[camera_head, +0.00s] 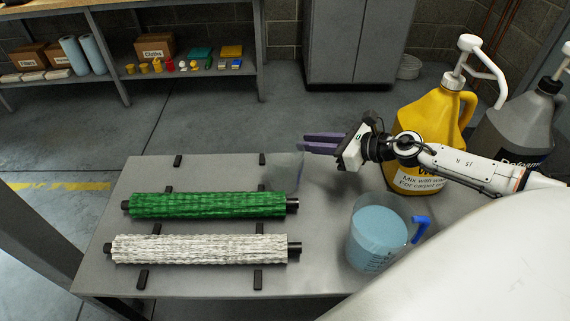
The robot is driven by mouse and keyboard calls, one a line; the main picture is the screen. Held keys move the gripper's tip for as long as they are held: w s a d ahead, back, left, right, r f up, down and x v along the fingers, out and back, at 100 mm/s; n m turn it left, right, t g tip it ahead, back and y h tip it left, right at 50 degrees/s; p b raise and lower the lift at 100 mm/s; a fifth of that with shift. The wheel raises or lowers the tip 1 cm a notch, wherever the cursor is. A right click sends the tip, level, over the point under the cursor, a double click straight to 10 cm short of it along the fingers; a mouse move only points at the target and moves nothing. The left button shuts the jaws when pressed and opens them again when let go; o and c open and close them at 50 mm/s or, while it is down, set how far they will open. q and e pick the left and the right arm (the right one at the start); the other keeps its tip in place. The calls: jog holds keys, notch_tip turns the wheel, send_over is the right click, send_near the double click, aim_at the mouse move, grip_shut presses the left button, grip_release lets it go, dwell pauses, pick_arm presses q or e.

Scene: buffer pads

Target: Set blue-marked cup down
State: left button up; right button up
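A clear measuring cup with a blue handle (420,229) and light blue liquid (378,228) stands upright at the front right of the grey table (325,265). A second, faint see-through cup (284,173) is near the table's back edge, in the middle. I cannot see a blue mark on it or whether it rests on the table. My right gripper (304,143) reaches in from the right, its purple fingers pointing left just above and right of the see-through cup. The fingers lie close together; whether they hold the cup's handle is unclear. My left gripper is out of view.
A green roller (207,205) and a white roller (200,249) lie across black pads (168,189) on the table's left. A yellow jug (430,120) and a grey jug (515,128) with pumps stand at the back right. Bare table shows between the rollers and the blue-handled cup.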

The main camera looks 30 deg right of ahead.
aim_at(288, 162)
jog(key=shift+f+x, duration=0.15)
jog(key=shift+x, duration=1.2)
jog(key=shift+f+x, duration=0.1)
jog(key=shift+x, duration=1.25)
jog(key=shift+s, duration=0.2)
grip_shut()
